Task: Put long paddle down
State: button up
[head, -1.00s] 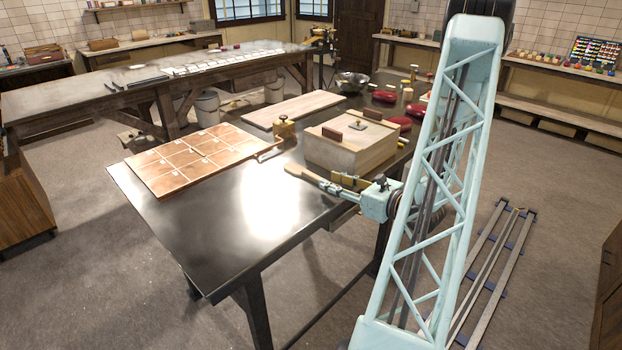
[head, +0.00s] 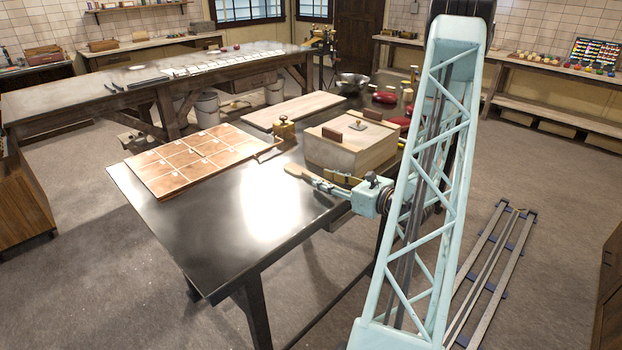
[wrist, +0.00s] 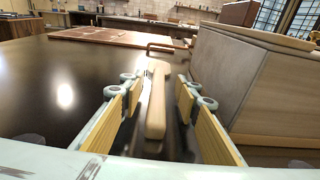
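The long paddle (wrist: 156,105) is a pale wooden bar with a rounded end. In the wrist view it lies lengthwise between the fingers of my gripper (wrist: 160,92), with a gap on each side. My gripper is open around it, its yellow pads apart from the wood. In the head view the paddle's far end (head: 297,171) shows at the right edge of the dark table (head: 190,225), beyond my gripper (head: 328,184). The paddle appears to rest on the tabletop, but its underside is hidden. My gripper hides its near part in the head view.
A wooden box (head: 350,154) with a lidded top stands close to the right of my gripper. A gridded wooden board (head: 195,160), a brass-coloured block (head: 284,130) and a plain board (head: 293,112) lie further back. The table's front left is clear.

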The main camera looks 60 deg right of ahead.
aim_at(309, 173)
jog(key=shift+b+x, duration=0.45)
jog(key=shift+x, duration=2.05)
jog(key=shift+a, duration=0.15)
jog(key=shift+c, duration=0.7)
jog(key=shift+r, duration=0.1)
grip_shut()
jog(key=shift+r, duration=0.1)
notch_tip(309, 173, up, 10)
jog(key=p, duration=0.2)
